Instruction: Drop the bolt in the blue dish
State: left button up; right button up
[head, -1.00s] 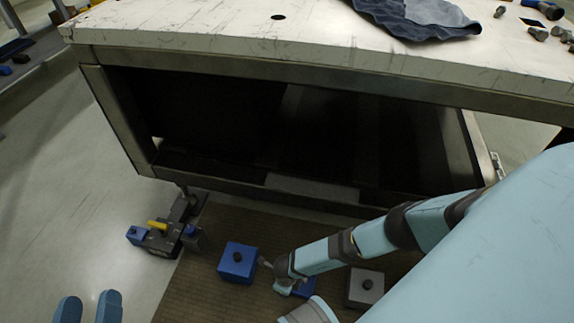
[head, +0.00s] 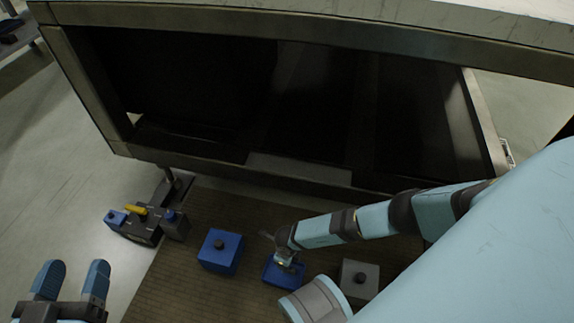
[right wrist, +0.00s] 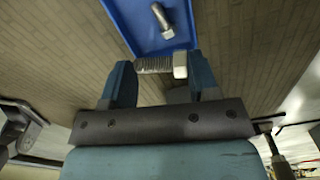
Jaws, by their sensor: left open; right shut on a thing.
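The blue dish (head: 271,280) sits on the brown mat, partly hidden under my right gripper (head: 284,262). In the right wrist view the dish (right wrist: 128,22) is at the top, and one bolt (right wrist: 162,20) lies in it. My right gripper (right wrist: 160,80) is shut on another bolt (right wrist: 155,66), held crosswise between its fingertips, with the head at the right. The held bolt shows just below the dish's near edge in that view; the height between them is hard to tell. My left gripper (head: 70,272) is open and empty at the lower left.
A blue block with a dark knob (head: 222,255) stands left of the dish, and a grey block with a knob (head: 350,271) stands right. A dark device with blue and yellow parts (head: 146,226) is farther left. The metal workbench frame (head: 215,176) rises behind.

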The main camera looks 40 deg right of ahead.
notch_tip(320, 180, down, 2)
jog(key=shift+f+b, duration=0.15)
jog(key=shift+b, duration=0.55)
pick_arm(q)
jog(key=shift+w+a+r+m+t+h, duration=0.2)
jog(key=shift+w+a+m+t+h, duration=0.25)
jog(key=shift+m, duration=0.45)
pick_arm(e)
jog(key=shift+f, duration=0.2)
pick_arm(q)
jog(key=shift+d, duration=0.1)
pick_arm(e)
jog(key=o, duration=1.1)
